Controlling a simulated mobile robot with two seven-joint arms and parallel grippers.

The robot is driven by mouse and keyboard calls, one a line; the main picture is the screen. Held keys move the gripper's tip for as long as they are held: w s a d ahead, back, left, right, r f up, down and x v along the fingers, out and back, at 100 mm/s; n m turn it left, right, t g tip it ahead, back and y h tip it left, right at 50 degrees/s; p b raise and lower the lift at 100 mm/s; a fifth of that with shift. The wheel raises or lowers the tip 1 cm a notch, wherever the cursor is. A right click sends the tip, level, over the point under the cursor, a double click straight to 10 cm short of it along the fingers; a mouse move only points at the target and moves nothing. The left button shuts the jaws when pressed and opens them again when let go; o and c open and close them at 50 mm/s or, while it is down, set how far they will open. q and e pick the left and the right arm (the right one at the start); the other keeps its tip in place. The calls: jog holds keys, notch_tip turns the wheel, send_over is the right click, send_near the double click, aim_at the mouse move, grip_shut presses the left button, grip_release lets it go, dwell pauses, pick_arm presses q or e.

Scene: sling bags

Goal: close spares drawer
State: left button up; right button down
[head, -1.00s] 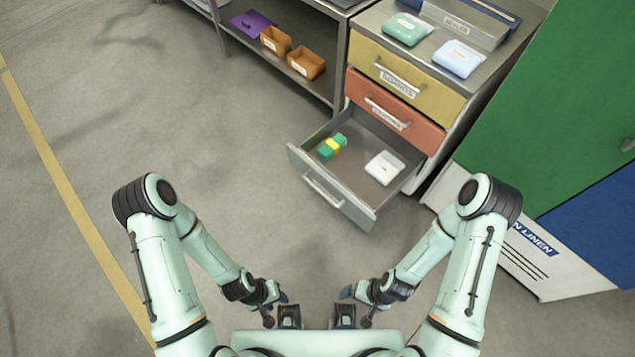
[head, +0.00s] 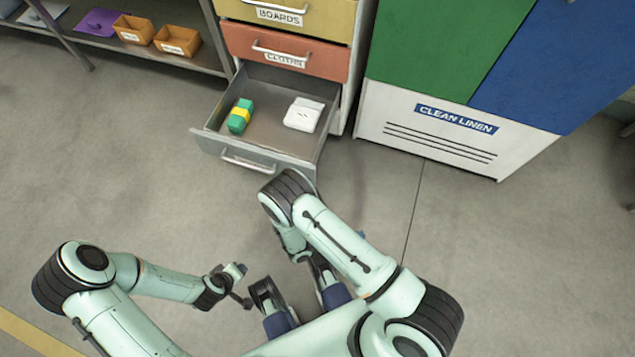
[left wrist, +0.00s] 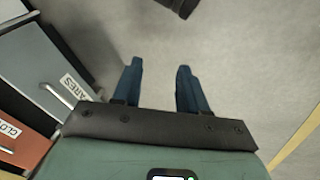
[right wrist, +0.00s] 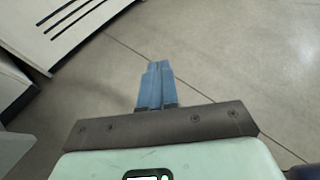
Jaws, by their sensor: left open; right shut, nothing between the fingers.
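The grey spares drawer (head: 262,151) is the lowest of the cabinet and stands pulled out, with a bar handle (head: 248,163) on its front. Inside lie a green block with a yellow band (head: 240,115) and a white packet (head: 303,114). In the left wrist view the drawer's grey front (left wrist: 75,45) and part of its label show at left. My left gripper (left wrist: 160,80) is open and empty, apart from the drawer. My right gripper (head: 335,296) is shut and empty, low in front of my body; its closed fingers also show in the right wrist view (right wrist: 156,82).
Above are the shut red cloths drawer (head: 285,52) and yellow boards drawer (head: 290,18). A white clean linen unit (head: 455,125) stands to the right. A shelf with orange bins (head: 155,35) is at left. Floor (head: 130,180) in front is clear.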

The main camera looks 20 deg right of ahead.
jog(key=w+a+f+n+t+h+b, duration=0.1)
jog(key=w+a+f+n+t+b, duration=0.15)
jog(key=w+a+n+t, duration=0.55)
jog(key=t+b, duration=0.2)
jog(key=t, duration=0.5)
send_near(311, 170)
jog(key=shift+n+y, duration=0.3)
jog(key=shift+y, duration=0.1)
jog(key=x, duration=0.3)
jog(key=b+x, duration=0.1)
jog(key=x, duration=0.1)
jog(key=shift+w+d+r, duration=0.15)
jog(key=shift+d+r, duration=0.15)
jog(key=shift+d, duration=0.05)
pick_arm(q)
jog(key=s+a+f+n, duration=0.1)
jog(key=a+f, duration=0.2)
jog(key=f, duration=0.6)
jog(key=shift+s+f+n+g, duration=0.2)
jog(key=shift+s+n+g, duration=0.1)
jog(key=shift+s+n, duration=0.1)
pick_arm(e)
jog(key=shift+w+d, duration=0.4)
jog(key=shift+w, duration=0.05)
